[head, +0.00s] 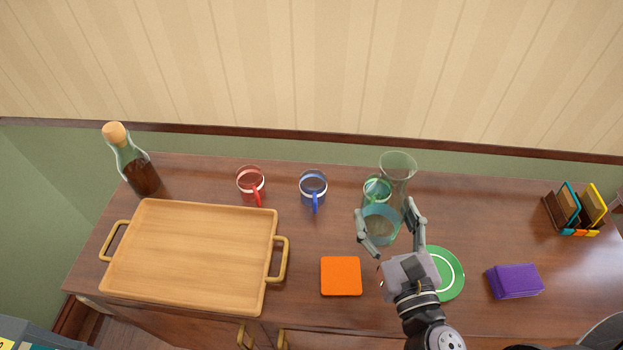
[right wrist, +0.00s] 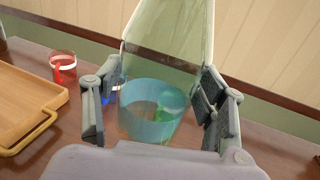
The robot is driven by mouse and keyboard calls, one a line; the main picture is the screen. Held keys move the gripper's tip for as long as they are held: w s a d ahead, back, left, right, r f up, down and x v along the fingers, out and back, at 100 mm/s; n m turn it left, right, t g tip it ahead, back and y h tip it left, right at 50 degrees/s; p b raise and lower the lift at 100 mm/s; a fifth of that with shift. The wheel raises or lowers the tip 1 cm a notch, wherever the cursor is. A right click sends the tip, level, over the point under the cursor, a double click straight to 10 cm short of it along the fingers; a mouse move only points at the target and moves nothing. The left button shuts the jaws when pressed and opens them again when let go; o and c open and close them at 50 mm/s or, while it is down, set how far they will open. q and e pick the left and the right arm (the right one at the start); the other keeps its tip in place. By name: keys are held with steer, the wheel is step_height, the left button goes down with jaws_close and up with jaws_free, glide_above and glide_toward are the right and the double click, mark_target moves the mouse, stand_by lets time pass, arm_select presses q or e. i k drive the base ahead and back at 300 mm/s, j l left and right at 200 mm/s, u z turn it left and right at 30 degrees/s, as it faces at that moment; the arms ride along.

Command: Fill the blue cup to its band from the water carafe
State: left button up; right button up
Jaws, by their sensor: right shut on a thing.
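The blue cup (head: 313,188) stands on the desk near the back, with a pale band near its rim and its handle toward me. A small blue part of it shows beside the left finger in the right wrist view (right wrist: 113,97). The clear glass carafe (head: 397,170) stands upright to its right, flared at the mouth, with a bluish lower part that looks like water. My right gripper (head: 386,215) is shut on the carafe, one finger on each side. I cannot tell whether its base touches the desk. My left gripper is not in view.
A green cup (head: 374,187) is close behind the carafe, partly seen through glass. A red cup (head: 248,187) stands left of the blue one. A wooden tray (head: 190,255), corked bottle (head: 140,170), orange coaster (head: 341,276), green plate (head: 455,275), purple stack (head: 515,281) and card holder (head: 556,216) surround them.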

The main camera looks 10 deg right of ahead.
mark_target(313, 183)
steer(key=l+u, duration=0.15)
steer(key=u, duration=0.25)
steer(key=k+l+u, duration=0.1)
steer(key=u, duration=0.25)
steer(key=k+l+u, duration=0.1)
steer(key=u, duration=0.3)
